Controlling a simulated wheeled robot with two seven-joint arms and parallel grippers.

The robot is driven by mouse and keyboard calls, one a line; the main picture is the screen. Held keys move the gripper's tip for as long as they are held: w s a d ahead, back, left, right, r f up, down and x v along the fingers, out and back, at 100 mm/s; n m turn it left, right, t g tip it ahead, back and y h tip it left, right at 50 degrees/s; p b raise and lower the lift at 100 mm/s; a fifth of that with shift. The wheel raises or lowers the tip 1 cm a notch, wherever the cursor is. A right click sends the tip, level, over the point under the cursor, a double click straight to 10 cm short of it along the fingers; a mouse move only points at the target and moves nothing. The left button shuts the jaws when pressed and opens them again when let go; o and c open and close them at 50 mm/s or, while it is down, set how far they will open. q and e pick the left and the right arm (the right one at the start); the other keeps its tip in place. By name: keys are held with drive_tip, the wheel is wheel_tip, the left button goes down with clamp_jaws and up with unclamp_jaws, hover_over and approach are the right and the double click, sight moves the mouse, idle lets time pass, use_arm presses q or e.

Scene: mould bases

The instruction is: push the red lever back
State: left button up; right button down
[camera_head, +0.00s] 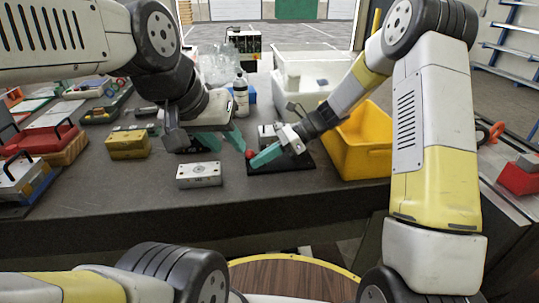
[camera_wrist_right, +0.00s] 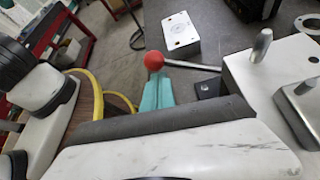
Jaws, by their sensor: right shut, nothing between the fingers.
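The red lever shows as a red ball knob (camera_head: 249,154) at the front left of a dark fixture plate (camera_head: 290,163). In the right wrist view the red knob (camera_wrist_right: 154,60) sits on a thin metal rod running right towards the fixture. My right gripper (camera_head: 264,156) is shut and empty, its teal fingertips close beside the knob. In the right wrist view its fingers (camera_wrist_right: 158,92) lie just below the knob; I cannot tell whether they touch it. My left gripper (camera_head: 221,140) is open and empty over the table, left of the knob.
A white metal block (camera_head: 199,175) lies left of the fixture. A yellow bin (camera_head: 358,142) stands close on the right, with white crates (camera_head: 305,75) behind. A yellow block (camera_head: 128,143) and red-handled tools are on the left. The table's front strip is clear.

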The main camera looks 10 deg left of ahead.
drive_tip(key=shift+r, duration=0.1)
drive_tip(key=w+r, duration=0.2)
drive_tip(key=shift+a+r, duration=0.3)
drive_tip(key=shift+r, duration=0.05)
drive_tip(key=v, duration=0.8)
drive_tip(key=shift+w+a, duration=0.1)
